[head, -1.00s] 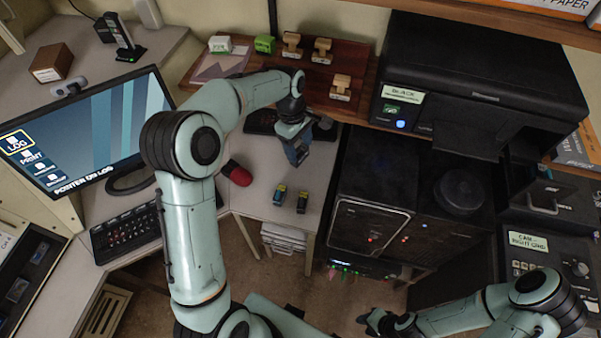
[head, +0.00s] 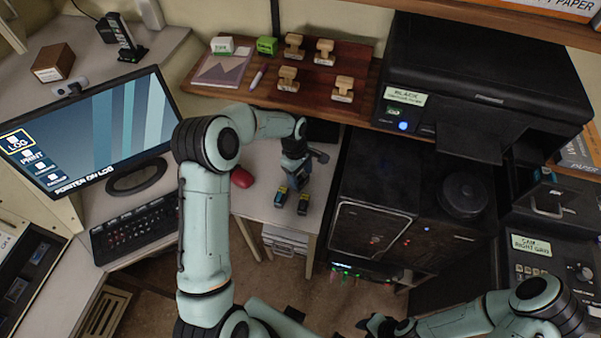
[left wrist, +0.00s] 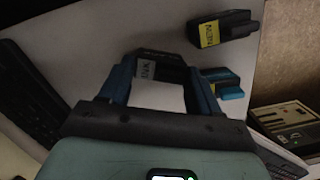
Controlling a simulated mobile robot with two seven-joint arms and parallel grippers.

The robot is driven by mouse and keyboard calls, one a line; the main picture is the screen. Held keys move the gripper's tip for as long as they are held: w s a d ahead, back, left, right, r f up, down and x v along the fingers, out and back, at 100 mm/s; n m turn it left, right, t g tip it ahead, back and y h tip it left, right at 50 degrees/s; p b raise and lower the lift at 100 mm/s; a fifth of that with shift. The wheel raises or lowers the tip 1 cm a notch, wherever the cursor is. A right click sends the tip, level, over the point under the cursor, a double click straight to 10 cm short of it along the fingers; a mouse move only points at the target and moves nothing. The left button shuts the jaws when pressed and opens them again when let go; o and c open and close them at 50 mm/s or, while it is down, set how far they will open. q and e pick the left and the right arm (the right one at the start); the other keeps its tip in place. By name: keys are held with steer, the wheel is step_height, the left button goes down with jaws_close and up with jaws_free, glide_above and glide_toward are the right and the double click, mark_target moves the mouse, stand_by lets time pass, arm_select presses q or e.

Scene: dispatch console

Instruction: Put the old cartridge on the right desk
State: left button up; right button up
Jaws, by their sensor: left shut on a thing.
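My left gripper (head: 297,178) is low over the right desk (head: 262,206), just behind two small dark cartridges. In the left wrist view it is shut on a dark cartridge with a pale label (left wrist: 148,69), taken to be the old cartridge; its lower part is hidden. Whether it touches the desk I cannot tell. One standing cartridge (head: 280,198) and another (head: 303,204) are close in front of the gripper. The left wrist view shows one with a yellow label (left wrist: 209,34) and one with a blue part (left wrist: 231,92). My right gripper (head: 375,323) is at the bottom, its jaws unclear.
A red mouse (head: 242,178) lies left of the gripper. A wooden shelf with stamps (head: 288,79) is behind it. A black printer (head: 480,75) and dark cabinet (head: 375,200) stand to the right. The desk's front left part is clear.

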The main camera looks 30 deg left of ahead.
arm_select(q)
steer(key=o, duration=1.1)
steer(key=shift+f, duration=0.15)
steer(key=shift+c, duration=0.2)
step_height(320, 180, up, 12)
steer(key=a, duration=0.1)
steer(key=shift+w+a+p, duration=0.15)
steer(key=shift+a+p, duration=0.15)
steer(key=shift+a, duration=0.05)
